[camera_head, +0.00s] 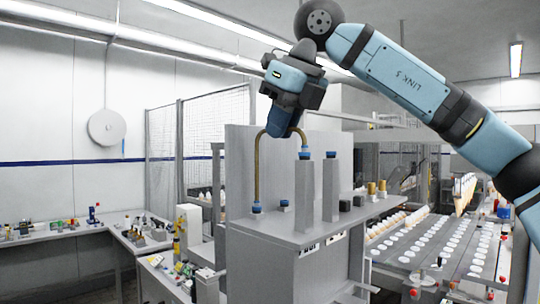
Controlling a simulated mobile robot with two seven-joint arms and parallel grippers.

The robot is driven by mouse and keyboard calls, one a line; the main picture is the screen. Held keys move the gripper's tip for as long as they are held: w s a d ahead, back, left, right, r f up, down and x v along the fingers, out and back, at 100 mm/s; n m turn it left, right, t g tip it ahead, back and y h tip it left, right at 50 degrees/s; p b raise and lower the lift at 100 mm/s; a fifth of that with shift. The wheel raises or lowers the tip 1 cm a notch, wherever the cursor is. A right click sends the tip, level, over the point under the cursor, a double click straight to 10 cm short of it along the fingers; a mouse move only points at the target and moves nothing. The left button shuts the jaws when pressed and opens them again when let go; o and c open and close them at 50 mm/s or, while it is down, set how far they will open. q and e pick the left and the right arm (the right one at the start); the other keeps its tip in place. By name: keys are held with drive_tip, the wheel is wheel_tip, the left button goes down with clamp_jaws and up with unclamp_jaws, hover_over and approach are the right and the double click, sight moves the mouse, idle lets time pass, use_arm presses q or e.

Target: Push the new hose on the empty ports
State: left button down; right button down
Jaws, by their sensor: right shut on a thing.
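My right gripper (284,132) is shut on a brownish-yellow hose (257,175) and points down above the grey machine top (288,228). The hose bends in an arch, its middle hidden by the gripper. Its long left leg runs down to a blue fitting (256,208) on the machine top. Its short right leg ends in a blue piece (305,154) at the top of a grey post (305,190). I cannot tell whether either end is fully seated. A second grey post (330,190) has a blue top (331,154) with no hose on it. My left gripper is out of view.
A small blue-topped fitting (284,204) stands between the hose and the posts. Dark blocks (345,206) and brass-coloured pieces (372,188) sit to the right. A grey panel (239,150) rises behind. A table of white discs (440,240) is at right.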

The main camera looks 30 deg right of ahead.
drive_tip(key=shift+r+p, duration=1.05)
drive_tip(key=shift+r, duration=0.55)
drive_tip(key=shift+r+p, duration=0.6)
drive_tip(key=shift+r, duration=0.2)
